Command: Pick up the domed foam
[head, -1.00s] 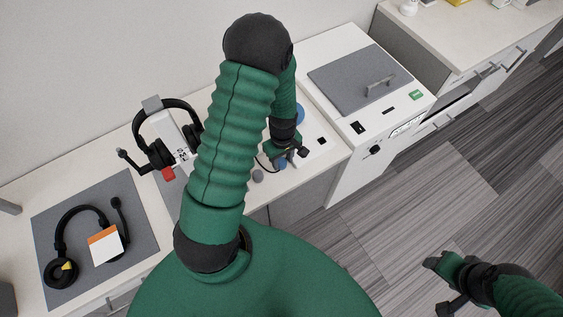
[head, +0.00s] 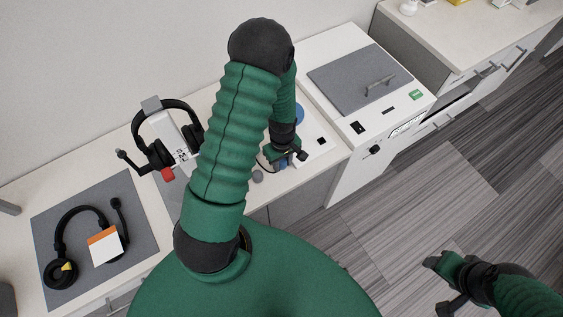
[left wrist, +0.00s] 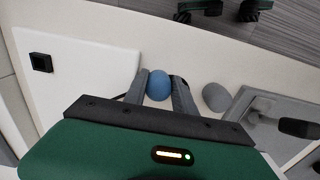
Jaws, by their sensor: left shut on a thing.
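The blue domed foam (left wrist: 159,86) sits between the two fingers of my left gripper (left wrist: 163,92) in the left wrist view. The fingers touch it on both sides, and the gripper is shut on it. In the head view my left gripper (head: 288,157) is over the white counter, and only a small part of the blue foam (head: 283,164) shows under it. I cannot tell whether the foam still touches the surface. My right gripper (head: 447,283) hangs over the floor at the lower right, its fingers unclear.
A grey rounded piece (head: 258,176) lies close beside the left gripper. A headset on a stand (head: 166,135) is left of my arm; another headset (head: 62,240) lies on a grey mat (head: 142,222). A white cabinet with a grey lid (head: 350,80) stands at right.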

